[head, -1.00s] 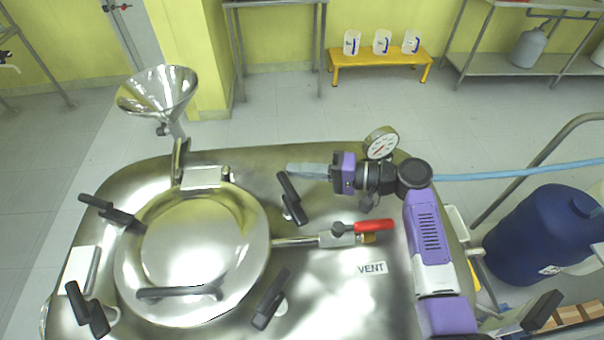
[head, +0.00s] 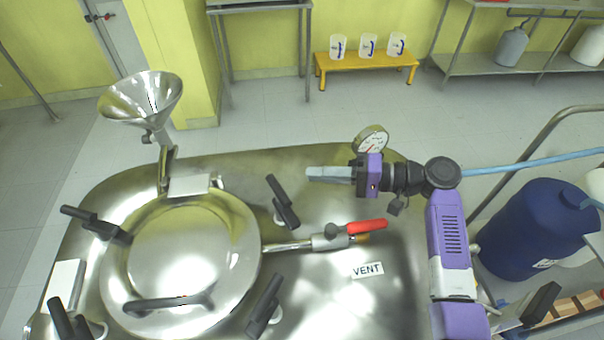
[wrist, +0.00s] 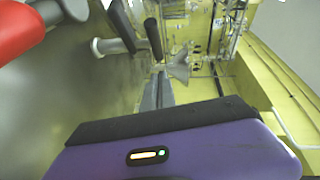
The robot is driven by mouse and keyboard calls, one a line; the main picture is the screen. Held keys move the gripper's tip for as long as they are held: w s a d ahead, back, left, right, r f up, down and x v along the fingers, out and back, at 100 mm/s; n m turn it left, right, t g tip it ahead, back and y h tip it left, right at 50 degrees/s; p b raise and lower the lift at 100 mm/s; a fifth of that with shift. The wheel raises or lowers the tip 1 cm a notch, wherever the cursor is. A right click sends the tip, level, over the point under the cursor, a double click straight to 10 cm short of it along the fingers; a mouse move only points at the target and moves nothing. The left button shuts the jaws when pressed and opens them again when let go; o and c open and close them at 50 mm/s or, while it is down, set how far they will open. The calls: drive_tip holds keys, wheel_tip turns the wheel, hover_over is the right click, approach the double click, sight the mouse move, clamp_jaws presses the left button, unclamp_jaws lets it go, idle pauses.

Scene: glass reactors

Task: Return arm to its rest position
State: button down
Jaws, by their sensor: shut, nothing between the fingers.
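My gripper (head: 312,174) is in the middle of the head view, above the steel reactor top (head: 390,300), with its fingers pointing left. Its grey fingers are together and hold nothing. The purple arm link and black wrist joint stand to its right. In the wrist view the purple gripper housing fills the bottom, and the closed fingers (wrist: 158,92) point away from the camera.
A vent valve with a red handle (head: 367,226) lies just below my gripper. A pressure gauge (head: 371,141) stands close behind it. Black clamps (head: 283,202) ring the round lid (head: 190,250). A steel funnel (head: 143,97) rises at left. A blue drum (head: 535,228) stands at right.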

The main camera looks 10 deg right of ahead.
drive_tip(key=shift+s+d, duration=0.1)
drive_tip(key=shift+d, duration=0.25)
